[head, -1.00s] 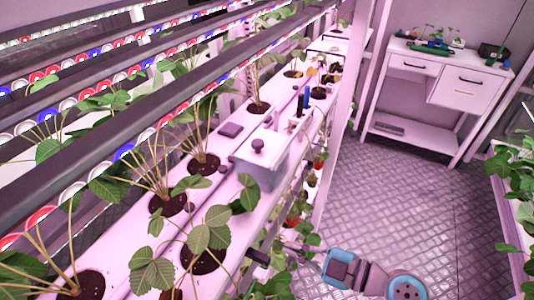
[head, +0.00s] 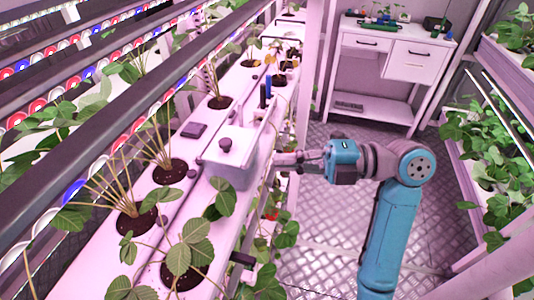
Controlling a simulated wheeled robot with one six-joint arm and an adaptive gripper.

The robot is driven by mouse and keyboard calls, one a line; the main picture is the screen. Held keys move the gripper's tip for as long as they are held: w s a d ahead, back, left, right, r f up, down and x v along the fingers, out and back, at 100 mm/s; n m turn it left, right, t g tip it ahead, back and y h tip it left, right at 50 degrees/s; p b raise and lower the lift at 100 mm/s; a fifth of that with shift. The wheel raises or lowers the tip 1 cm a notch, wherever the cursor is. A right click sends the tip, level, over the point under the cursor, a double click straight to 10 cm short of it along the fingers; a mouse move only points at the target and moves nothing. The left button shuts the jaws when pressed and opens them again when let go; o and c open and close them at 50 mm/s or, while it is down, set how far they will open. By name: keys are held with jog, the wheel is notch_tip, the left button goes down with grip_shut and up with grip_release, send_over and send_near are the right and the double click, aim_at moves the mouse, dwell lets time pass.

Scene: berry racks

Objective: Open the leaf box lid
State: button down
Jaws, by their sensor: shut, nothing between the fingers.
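The leaf box (head: 232,172) is a pale, partly see-through box standing on the white rack gutter in the head view. My gripper (head: 277,160) points left at the box's right side from over the aisle.
Strawberry plants (head: 189,254) grow in holes along the gutter, in front of and behind the box. A dark flat block (head: 193,130) lies left behind the box. Blue and dark upright items (head: 266,92) stand behind it. A light bar crosses above left. The aisle floor (head: 330,240) is open.

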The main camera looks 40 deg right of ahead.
aim_at(252, 133)
jog(key=w+a, duration=0.1)
jog(key=w, duration=0.1)
jog(key=w+a, duration=0.2)
jog(key=w, duration=0.1)
jog(key=w+a+f, duration=0.1)
jog(key=w+a, duration=0.1)
jog(key=w, duration=0.1)
jog(key=shift+w+a, duration=0.1)
jog(key=shift+a, duration=0.15)
jog(key=shift+w+d+f, duration=0.1)
jog(key=shift+w+d, duration=0.15)
jog(key=shift+w, duration=0.3)
jog(key=shift+d, duration=0.1)
jog(key=w+d, duration=0.1)
jog(key=d, duration=0.1)
jog(key=w+d, duration=0.2)
jog(key=d, duration=0.1)
jog(key=w+d, duration=0.2)
jog(key=shift+w+d, duration=0.15)
jog(key=shift+w, duration=0.05)
